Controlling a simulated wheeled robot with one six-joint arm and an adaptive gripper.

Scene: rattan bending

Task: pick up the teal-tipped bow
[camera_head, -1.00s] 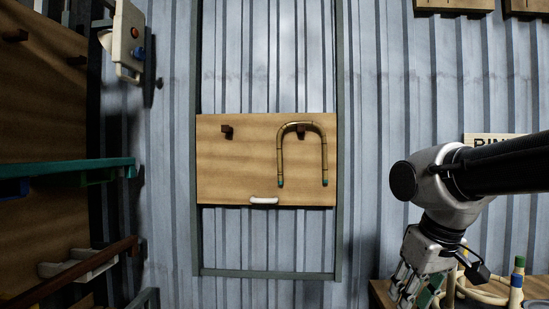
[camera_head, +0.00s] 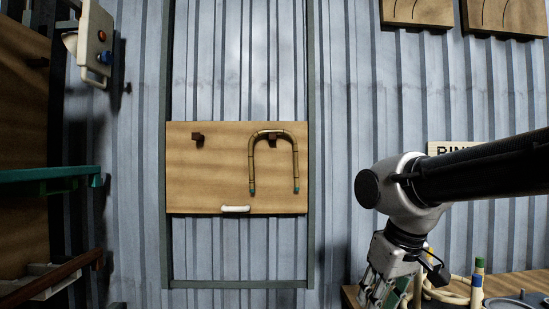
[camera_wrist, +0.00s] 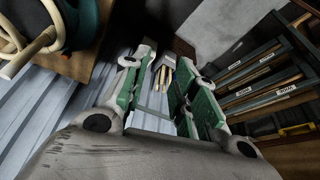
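The teal-tipped bow (camera_head: 252,165) is a tan bent-rattan U in the head view. It hangs upside down over the right peg (camera_head: 272,140) of a wooden board, with its two teal tips pointing down. My gripper (camera_head: 380,296) is at the bottom of the head view, lower right of the bow and well apart from it, partly cut off by the frame edge. In the wrist view my gripper (camera_wrist: 162,88) shows green finger pads spread apart with nothing between them. The bow cannot be made out in the wrist view.
The board (camera_head: 220,185) has a bare left peg (camera_head: 198,140) and a white handle (camera_head: 235,209). A bench (camera_head: 515,284) with rattan loops and coloured-tipped posts stands lower right. The wrist view shows a dark labelled rack (camera_wrist: 265,78) holding sticks. A teal bar (camera_head: 50,174) juts in at left.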

